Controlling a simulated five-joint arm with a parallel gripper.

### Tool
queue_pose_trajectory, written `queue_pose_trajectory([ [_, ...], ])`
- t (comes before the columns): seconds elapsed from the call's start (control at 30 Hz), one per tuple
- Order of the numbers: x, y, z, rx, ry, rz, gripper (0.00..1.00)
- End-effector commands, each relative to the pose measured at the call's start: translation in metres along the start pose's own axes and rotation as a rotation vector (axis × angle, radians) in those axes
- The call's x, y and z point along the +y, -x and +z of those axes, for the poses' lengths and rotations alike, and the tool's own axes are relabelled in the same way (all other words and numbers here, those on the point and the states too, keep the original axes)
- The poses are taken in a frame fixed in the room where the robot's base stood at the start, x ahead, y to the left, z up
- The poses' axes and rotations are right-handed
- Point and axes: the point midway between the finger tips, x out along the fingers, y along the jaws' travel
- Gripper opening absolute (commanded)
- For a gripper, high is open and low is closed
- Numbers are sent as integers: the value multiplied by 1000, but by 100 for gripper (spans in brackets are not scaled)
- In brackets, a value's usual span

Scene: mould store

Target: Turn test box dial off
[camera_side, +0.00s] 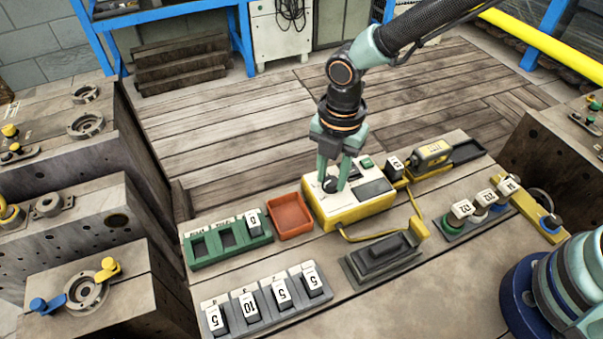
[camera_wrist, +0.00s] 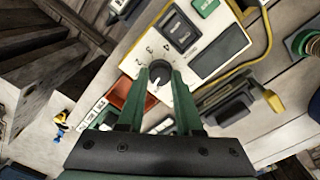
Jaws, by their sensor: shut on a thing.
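The test box (camera_side: 365,209) is a yellow case with a cream top, standing on the wooden bench. Its dial (camera_side: 330,184) is a dark round knob on the left part of the top. In the wrist view the dial (camera_wrist: 159,78) shows dark with a light mark, and printed numbers curve around its upper left side. My gripper (camera_side: 334,178) points down at the test box with its green fingers closed on the dial, one on each side. The wrist view shows the fingertips of my gripper (camera_wrist: 159,72) at the dial. Which number the dial points to is unclear.
A red tray (camera_side: 290,232) stands left of the test box. A green rack (camera_side: 208,261) and several numbered blocks (camera_side: 248,302) are at the front left. A yellow lead runs to a dark clamp-like block (camera_side: 383,258) in front.

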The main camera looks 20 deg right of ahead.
Motion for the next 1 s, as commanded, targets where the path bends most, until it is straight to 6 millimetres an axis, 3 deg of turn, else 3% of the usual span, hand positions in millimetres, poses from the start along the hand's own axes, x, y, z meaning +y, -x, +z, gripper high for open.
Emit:
queue_pose_trajectory([
  [0.3,0,0,1,0,2,0,0],
  [0.33,0,0,1,0,1,0,38],
  [0.4,0,0,1,0,1,0,64],
  [0.77,0,2,1,0,0,1,64],
  [1.0,2,34,1,0,0,7,64],
])
